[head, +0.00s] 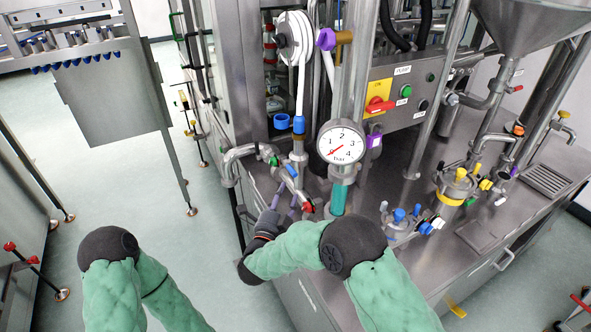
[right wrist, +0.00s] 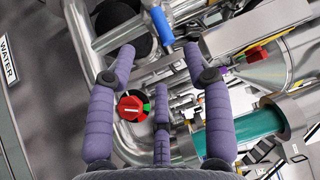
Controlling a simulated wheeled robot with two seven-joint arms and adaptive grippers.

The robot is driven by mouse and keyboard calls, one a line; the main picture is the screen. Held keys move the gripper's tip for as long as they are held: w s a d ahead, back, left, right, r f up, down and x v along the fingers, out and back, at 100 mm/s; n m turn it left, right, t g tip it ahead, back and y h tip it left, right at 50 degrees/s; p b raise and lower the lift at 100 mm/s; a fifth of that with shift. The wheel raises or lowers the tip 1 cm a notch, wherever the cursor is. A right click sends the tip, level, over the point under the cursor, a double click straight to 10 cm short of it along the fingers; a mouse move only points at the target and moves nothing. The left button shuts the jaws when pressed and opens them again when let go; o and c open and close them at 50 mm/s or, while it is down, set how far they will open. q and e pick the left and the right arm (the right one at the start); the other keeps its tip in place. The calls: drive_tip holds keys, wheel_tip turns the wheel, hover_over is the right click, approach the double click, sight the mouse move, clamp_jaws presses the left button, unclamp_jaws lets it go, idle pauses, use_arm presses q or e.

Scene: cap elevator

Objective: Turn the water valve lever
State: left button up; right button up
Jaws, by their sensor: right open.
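A small blue lever (head: 292,171), which looks like the water valve lever, sits on the metal pipework left of the pressure gauge. It also shows at the top of the right wrist view (right wrist: 162,26), beyond my fingertips and roughly in line with the gap between them. My right gripper (head: 284,203) is just below the lever, its purple fingers spread. In the right wrist view the gripper (right wrist: 158,58) is open, with nothing held between the fingers. I cannot tell if a finger touches the pipe. My left arm is at the lower left, its gripper out of view.
A red knob (right wrist: 130,108) sits between the fingers' lines of sight. The gauge (head: 341,142) stands on a teal-banded pipe (head: 339,198) right of my gripper. A WATER label (right wrist: 8,60) is on the left panel.

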sight(293, 174)
drive_tip(key=b+x, duration=0.1)
drive_tip(key=x, duration=0.8)
drive_tip(key=shift+w+d+r+b, duration=0.1)
drive_tip(key=shift+w+b, duration=0.05)
drive_tip(key=shift+b, duration=0.25)
drive_tip(key=shift+c, duration=0.3)
clamp_jaws()
